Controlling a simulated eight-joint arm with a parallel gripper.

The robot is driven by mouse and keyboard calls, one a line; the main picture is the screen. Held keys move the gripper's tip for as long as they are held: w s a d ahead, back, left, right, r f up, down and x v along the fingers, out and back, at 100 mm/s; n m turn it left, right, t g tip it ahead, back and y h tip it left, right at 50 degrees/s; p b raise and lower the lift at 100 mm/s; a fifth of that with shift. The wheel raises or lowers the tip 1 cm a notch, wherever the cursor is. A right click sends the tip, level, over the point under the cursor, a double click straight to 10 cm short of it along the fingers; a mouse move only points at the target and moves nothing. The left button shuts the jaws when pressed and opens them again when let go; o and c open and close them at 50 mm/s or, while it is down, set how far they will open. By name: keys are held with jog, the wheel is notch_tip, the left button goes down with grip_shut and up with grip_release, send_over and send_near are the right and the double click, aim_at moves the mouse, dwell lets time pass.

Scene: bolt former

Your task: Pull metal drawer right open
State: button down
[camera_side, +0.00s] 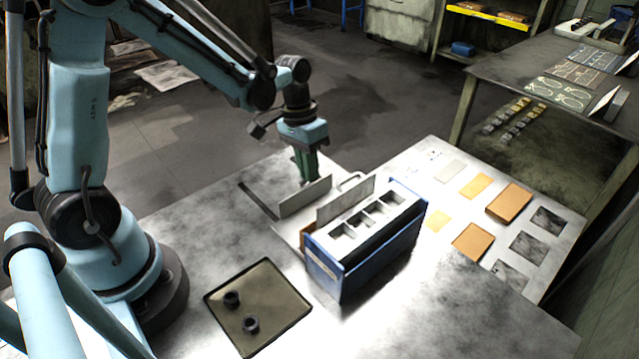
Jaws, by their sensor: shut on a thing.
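A blue box with a white slotted top (365,232) stands on the metal table. On its far-left side are two upright grey metal drawer fronts. The nearer-left front (304,198) stands out from the box, with a pale flat surface between them. The other front (346,201) is closer to the box and has a curved handle (351,179) behind it. My gripper (306,176) points down behind the left front and is shut at its handle. The fingertips and that handle are hidden by the panel.
A dark-rimmed tray (258,333) with two dark nuts (250,324) lies at the front. A pale board with brown blocks (508,203) and dark squares lies to the right. A dark strip (258,201) lies left of the drawers. The table's left middle is clear.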

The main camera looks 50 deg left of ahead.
jog(key=a, duration=1.4)
jog(key=c, duration=1.2)
grip_release()
jog(key=r, duration=0.4)
jog(key=a+r, duration=0.1)
jog(key=r, duration=0.3)
jog(key=a+r, duration=0.1)
jog(key=r, duration=0.3)
jog(key=s+d+t, duration=0.2)
jog(key=d, duration=0.4)
jog(key=s+d+t+y, duration=0.1)
jog(key=s+d+t, duration=0.1)
jog(key=d, duration=0.4)
jog(key=s+d+t+y, duration=0.1)
jog(key=s+d+t, duration=0.2)
jog(key=d, duration=0.3)
jog(key=shift+s+d+f, duration=0.15)
jog(key=shift+s+f, duration=0.2)
jog(key=shift+s, duration=0.2)
